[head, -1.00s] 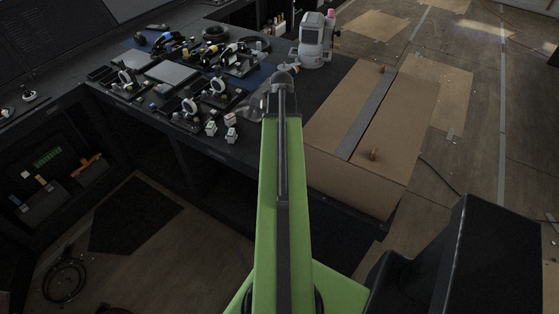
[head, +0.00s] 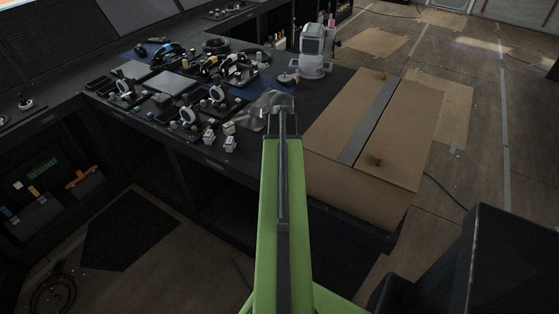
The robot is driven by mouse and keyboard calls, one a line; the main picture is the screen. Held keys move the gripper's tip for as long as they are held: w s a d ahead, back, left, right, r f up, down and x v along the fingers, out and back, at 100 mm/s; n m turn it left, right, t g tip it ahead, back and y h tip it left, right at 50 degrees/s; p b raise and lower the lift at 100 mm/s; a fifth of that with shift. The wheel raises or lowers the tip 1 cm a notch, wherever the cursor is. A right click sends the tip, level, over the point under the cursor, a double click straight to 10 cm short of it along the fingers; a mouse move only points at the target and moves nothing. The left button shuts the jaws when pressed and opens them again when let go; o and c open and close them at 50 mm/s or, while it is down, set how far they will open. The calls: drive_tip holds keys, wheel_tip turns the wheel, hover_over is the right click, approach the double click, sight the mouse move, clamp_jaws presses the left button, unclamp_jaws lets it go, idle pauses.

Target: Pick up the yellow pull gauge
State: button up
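I cannot pick out the yellow pull gauge with certainty. Small yellow patches show among the dark tools at the back of the workbench (head: 236,168), one on a dark curved tool (head: 211,60) and one farther left (head: 176,47). They are too small to identify. My gripper (head: 280,112) is at the end of my green arm, over the right part of the bench in the picture, to the right of the tools. Its fingers are not clear, and I cannot see anything held.
Small white blocks (head: 209,138) stand near the bench's front edge. A white-grey machine (head: 313,48) stands behind my gripper. A large cardboard box (head: 412,131) is to the right. Open floor lies beyond it.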

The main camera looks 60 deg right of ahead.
clamp_jaws()
drive_tip(key=shift+r, duration=0.1)
idle(0.3)
drive_tip(key=r+p, duration=0.3)
drive_tip(key=w+r+p, duration=0.1)
drive_tip(key=r+p, duration=0.1)
drive_tip(key=shift+d+r, duration=0.1)
drive_tip(key=shift+d, duration=0.15)
drive_tip(key=w+d+r+p, duration=0.2)
drive_tip(key=w+r+p, duration=0.3)
drive_tip(key=w, duration=0.5)
drive_tip(key=shift+d+r+p, duration=0.4)
drive_tip(key=shift+p, duration=0.25)
